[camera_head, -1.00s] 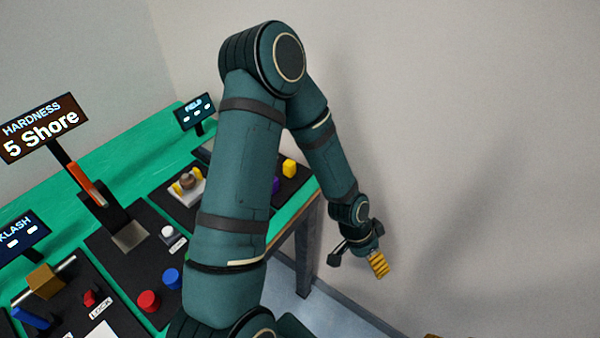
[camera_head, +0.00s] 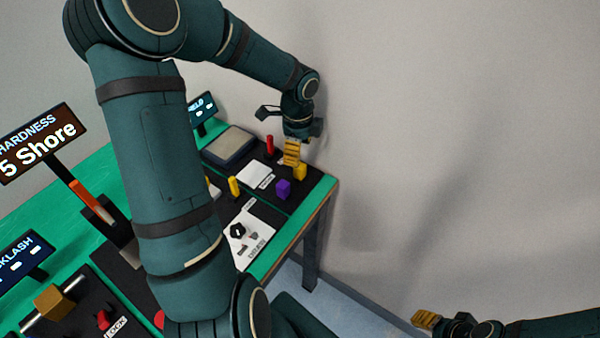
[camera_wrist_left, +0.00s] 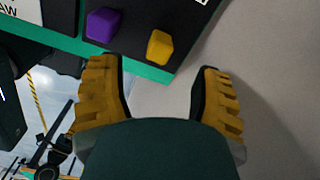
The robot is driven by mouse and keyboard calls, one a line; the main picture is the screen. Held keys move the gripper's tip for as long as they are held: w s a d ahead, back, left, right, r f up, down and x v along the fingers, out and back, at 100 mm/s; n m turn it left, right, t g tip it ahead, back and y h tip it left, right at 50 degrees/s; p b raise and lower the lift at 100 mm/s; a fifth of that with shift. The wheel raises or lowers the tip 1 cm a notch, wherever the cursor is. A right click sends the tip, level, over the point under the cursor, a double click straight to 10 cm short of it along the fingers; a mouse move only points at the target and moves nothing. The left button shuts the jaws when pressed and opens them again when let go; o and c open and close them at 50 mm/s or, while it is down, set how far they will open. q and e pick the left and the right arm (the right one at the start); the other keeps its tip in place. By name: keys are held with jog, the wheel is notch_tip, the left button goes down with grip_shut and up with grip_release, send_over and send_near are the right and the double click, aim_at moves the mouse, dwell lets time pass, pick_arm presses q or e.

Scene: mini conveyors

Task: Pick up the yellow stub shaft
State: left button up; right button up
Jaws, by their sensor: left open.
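The yellow stub shaft (camera_head: 300,171) appears as a short yellow block on the black mat near the table's right corner. In the left wrist view the yellow block (camera_wrist_left: 159,47) is fully visible, ahead of my left gripper (camera_wrist_left: 160,78) and between its two finger lines. The left gripper is open, with nothing between its yellow ribbed fingers. In the head view the left gripper (camera_head: 292,152) hangs just above and beside the block, apart from it as far as I can see. My right gripper (camera_head: 430,320) shows only partly at the lower right, far from the block.
A purple block (camera_head: 283,188) stands close to the yellow block. A slim yellow post (camera_head: 234,186), a red post (camera_head: 270,146) and a grey tray (camera_head: 229,146) are on the same table. The green table edge (camera_head: 317,196) is near. A bare wall lies beyond.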

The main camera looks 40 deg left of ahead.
aim_at(300, 165)
pick_arm(q)
notch_tip(300, 165, down, 3)
jog(key=shift+r+b, duration=0.1)
jog(key=shift+b, duration=0.2)
jog(key=f, duration=0.1)
jog(key=f+b, duration=0.1)
jog(key=f, duration=0.1)
jog(key=f+b, duration=0.1)
jog(key=f, duration=0.1)
jog(key=shift+w+d+f, duration=0.1)
jog(key=shift+d+f, duration=0.1)
jog(key=shift+d, duration=0.05)
grip_shut()
